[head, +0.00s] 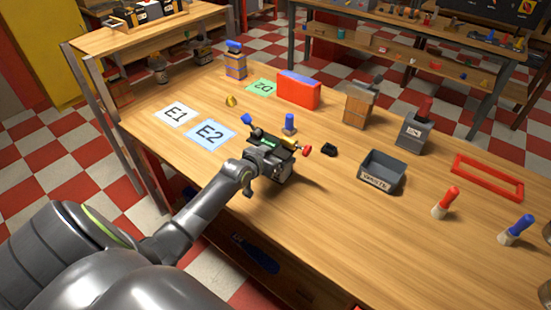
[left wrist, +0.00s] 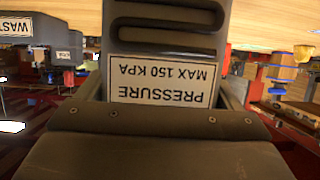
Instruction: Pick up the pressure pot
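The pressure pot (head: 275,165) is a dark, boxy device on the wooden bench, with a red knob, a blue lever and a yellow part around its top. In the left wrist view, the pot's dark ribbed face (left wrist: 165,35) fills the middle, with an upside-down label reading "PRESSURE MAX 150 KPA" (left wrist: 162,83). My left gripper (head: 257,165) is right at the pot's near side, and the pot lies straight before its palm. Its fingertips are hidden, so I cannot tell whether they grip. My right gripper is not in view.
A grey WASTE bin (head: 382,172) stands right of the pot, with a small black part (head: 329,149) between. A blue cylinder (head: 290,123) stands behind the pot. Mats E1 (head: 175,113) and E2 (head: 210,133) lie to the left. A red frame (head: 487,177) and brushes are further right.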

